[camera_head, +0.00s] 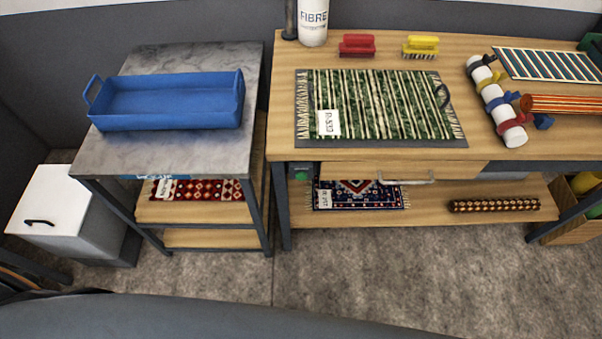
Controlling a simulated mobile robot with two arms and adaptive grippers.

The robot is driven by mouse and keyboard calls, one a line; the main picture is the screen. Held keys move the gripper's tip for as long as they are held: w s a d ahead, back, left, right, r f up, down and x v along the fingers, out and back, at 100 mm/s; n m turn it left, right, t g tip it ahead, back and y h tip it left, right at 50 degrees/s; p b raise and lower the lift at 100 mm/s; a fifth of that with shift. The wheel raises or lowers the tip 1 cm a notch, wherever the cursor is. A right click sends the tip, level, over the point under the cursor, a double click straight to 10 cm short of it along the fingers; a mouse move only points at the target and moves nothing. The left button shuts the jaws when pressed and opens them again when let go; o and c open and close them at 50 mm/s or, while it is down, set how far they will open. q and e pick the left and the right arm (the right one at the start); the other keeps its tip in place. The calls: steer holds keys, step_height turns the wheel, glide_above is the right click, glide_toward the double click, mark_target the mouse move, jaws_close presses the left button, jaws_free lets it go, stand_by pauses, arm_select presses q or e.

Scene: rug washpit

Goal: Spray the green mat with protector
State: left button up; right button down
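A green mat (375,105) with pale stripes and fringed ends lies flat on a dark board (450,132) on the wooden bench. A white tag (328,123) sits on its front left corner. A white bottle (313,24) marked "FIBRE" stands upright at the bench's back edge, behind the mat; its top is cut off by the frame and its smaller print is too small to read. Neither of my grippers is in view.
A red brush (357,45) and a yellow brush (421,47) lie behind the mat. A white roll with coloured straps (497,101) and rolled and striped rugs are to its right. A blue tray (170,104) stands on the left grey-topped table (205,152). The floor in front is clear.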

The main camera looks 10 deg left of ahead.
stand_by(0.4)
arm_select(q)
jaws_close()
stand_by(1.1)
